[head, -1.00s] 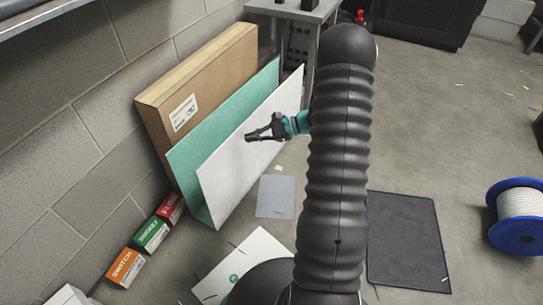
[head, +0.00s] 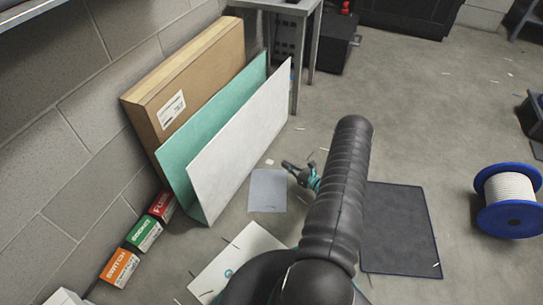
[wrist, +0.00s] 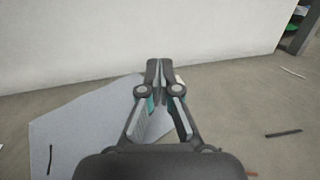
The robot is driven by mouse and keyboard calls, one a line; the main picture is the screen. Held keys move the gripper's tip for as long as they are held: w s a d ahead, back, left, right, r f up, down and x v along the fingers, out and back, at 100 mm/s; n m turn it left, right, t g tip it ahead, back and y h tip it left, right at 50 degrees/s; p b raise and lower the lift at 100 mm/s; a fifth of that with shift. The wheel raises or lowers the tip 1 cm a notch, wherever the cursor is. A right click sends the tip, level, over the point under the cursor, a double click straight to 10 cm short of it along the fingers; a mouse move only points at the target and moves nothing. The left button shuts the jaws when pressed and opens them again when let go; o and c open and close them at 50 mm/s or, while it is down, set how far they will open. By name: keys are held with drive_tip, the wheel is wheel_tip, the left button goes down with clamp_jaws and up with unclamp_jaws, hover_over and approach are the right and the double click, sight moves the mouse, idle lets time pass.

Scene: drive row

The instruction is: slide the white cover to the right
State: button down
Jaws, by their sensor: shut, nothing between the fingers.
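A large white panel (head: 240,140), the likely white cover, leans at a tilt as the front one of a stack. Behind it are a green panel (head: 175,160) and a brown cardboard box (head: 205,65) against the block wall. My gripper (head: 287,165) is low, to the right of the panel's lower edge and near the floor. Its fingers are shut and empty. In the wrist view the fingertips (wrist: 160,66) point at the white panel (wrist: 120,35), which fills the top of the picture. Whether they touch it I cannot tell.
A grey sheet (head: 268,190) and a white sheet (head: 238,258) with a teal mark lie on the floor. A dark mat (head: 400,230) lies right of my arm, beyond it a cable spool (head: 508,198). Small orange, green and red boxes (head: 143,235) line the wall. Small scraps litter the floor.

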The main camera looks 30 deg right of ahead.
sight(257, 147)
drive_tip(key=b+x, duration=0.1)
drive_tip(key=x, duration=1.2)
drive_tip(key=shift+w+a, duration=0.1)
drive_tip(key=shift+w, duration=0.2)
